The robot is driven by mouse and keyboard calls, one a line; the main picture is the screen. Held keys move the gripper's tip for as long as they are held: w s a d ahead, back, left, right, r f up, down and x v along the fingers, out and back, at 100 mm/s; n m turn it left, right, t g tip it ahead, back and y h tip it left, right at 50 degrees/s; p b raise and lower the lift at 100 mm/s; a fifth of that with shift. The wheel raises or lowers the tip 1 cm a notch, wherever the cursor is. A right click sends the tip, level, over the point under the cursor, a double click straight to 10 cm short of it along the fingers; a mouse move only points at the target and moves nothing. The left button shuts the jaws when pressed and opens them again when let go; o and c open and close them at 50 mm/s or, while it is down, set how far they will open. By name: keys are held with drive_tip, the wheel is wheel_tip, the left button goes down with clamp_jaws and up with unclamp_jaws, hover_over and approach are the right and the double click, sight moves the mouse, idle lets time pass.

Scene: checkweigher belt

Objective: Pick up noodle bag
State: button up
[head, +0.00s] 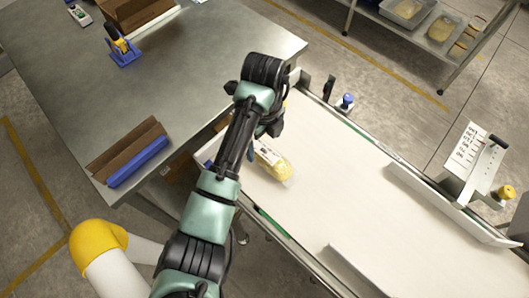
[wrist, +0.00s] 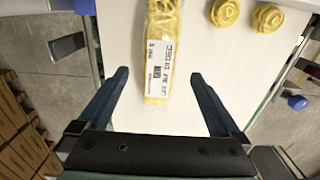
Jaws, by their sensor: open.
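The noodle bag (wrist: 163,48) is a clear bag with yellow noodles and a white printed label, lying flat on the white belt (wrist: 125,40). In the head view the bag (head: 275,164) shows just right of my forearm, partly covered by it. My gripper (wrist: 158,77) is open. In the wrist view its two dark blue fingers stand apart, one on each side of the bag's near end, with clear gaps to it. Nothing is held. In the head view the fingers are mostly hidden by my arm.
Two round yellow noodle nests (wrist: 226,12) (wrist: 267,17) lie right of the bag. A steel table (head: 170,80) with brown cardboard and a tape dispenser (head: 122,50) adjoins the belt. A blue knob (head: 346,102) stands at the belt's far edge. The belt toward the right is clear.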

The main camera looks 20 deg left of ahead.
sight(265, 150)
drive_tip(key=shift+s+d+f+p, duration=0.1)
drive_tip(key=shift+f+p, duration=0.05)
drive_tip(key=shift+f, duration=1)
drive_tip(key=shift+s+f+p, duration=0.1)
drive_tip(key=shift+f+p, duration=0.05)
drive_tip(key=shift+f, duration=1)
drive_tip(key=shift+w, duration=0.1)
clamp_jaws()
